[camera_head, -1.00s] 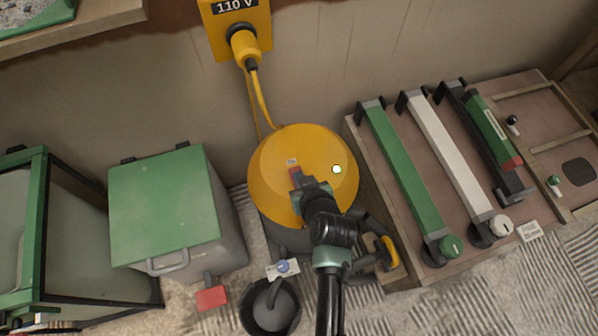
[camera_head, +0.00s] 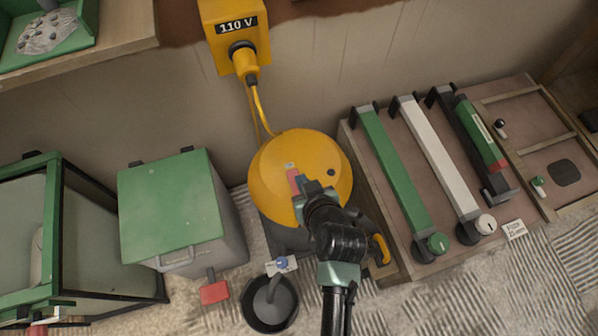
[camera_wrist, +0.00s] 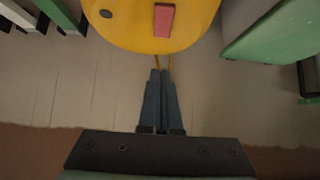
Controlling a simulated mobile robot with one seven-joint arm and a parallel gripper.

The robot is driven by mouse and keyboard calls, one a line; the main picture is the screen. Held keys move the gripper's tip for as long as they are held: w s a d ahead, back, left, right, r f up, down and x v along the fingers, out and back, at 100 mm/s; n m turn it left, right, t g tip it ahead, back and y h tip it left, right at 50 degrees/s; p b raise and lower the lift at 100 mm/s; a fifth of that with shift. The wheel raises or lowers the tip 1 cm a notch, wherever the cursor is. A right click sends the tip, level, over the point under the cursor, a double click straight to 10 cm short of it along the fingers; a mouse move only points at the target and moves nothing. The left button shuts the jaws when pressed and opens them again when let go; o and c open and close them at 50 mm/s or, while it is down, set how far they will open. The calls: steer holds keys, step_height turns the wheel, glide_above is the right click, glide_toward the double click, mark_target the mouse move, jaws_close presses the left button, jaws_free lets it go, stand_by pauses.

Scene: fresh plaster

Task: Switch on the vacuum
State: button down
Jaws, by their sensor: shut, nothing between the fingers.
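The vacuum (camera_head: 272,170) has a yellow domed top and stands against the wall. A red switch (camera_head: 293,181) sits on its dome, with a small round lamp (camera_head: 331,172) to the right that looks dark. The switch (camera_wrist: 165,20) and the dark lamp (camera_wrist: 105,14) also show in the wrist view. My gripper (camera_head: 303,190) is over the dome close to the switch and partly covers the area beside it. In the wrist view its fingers (camera_wrist: 161,72) are shut and empty, with tips apart from the switch in the picture. Contact with the dome cannot be told.
A yellow cable (camera_head: 258,105) runs from the vacuum to the 110 V socket (camera_head: 236,40). A green-lidded bin (camera_head: 170,205) stands left, a black bucket (camera_head: 270,318) in front. A board with long bar tools (camera_head: 395,170) lies right. A wooden shelf (camera_head: 110,45) is upper left.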

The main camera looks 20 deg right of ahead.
steer(key=shift+v, duration=1.6)
steer(key=shift+w+r, duration=0.1)
steer(key=s+f+b, duration=0.1)
steer(key=b, duration=0.3)
steer(key=shift+f+t+b, duration=0.2)
steer(key=shift+t+b, duration=0.2)
steer(key=shift+r, duration=0.25)
steer(key=b, duration=0.3)
glide_toward(292, 170)
steer(key=w, duration=0.3)
steer(key=shift+w+r, duration=0.3)
steer(key=f, duration=0.1)
steer(key=f+b, duration=0.1)
steer(key=shift+w+f, duration=0.3)
steer(key=shift+w, duration=0.05)
steer(key=shift+w+f, duration=0.15)
steer(key=shift+f, duration=0.55)
